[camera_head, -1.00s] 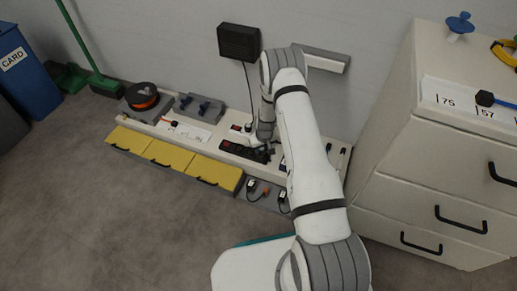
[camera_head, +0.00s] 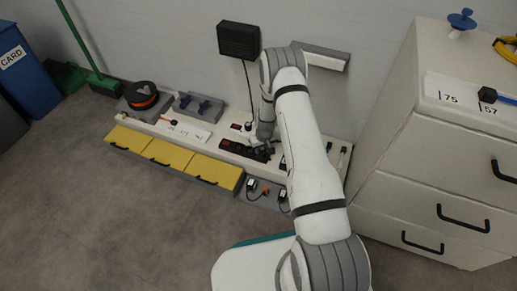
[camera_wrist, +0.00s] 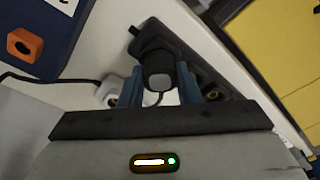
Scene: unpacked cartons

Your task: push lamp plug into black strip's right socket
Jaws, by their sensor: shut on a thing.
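The black strip (camera_head: 230,143) lies on the pale bench by the wall. It also shows in the wrist view (camera_wrist: 179,44), running diagonally behind my gripper. My gripper (camera_wrist: 158,88) has its two blue fingers shut on a dark plug (camera_wrist: 158,62), whose rounded end with a grey face points toward the camera. In the head view my gripper (camera_head: 265,149) is at the strip's right end, partly hidden by my arm. The plug overlaps the strip in the wrist view; whether its pins are in the socket is hidden.
A white plug (camera_wrist: 109,90) with a dark cable is beside the strip in the wrist view. Yellow drawer fronts (camera_head: 165,152) line the bench's front. A black box (camera_head: 238,40) hangs on the wall with a cable below it. A cream drawer cabinet (camera_head: 415,190) stands at right.

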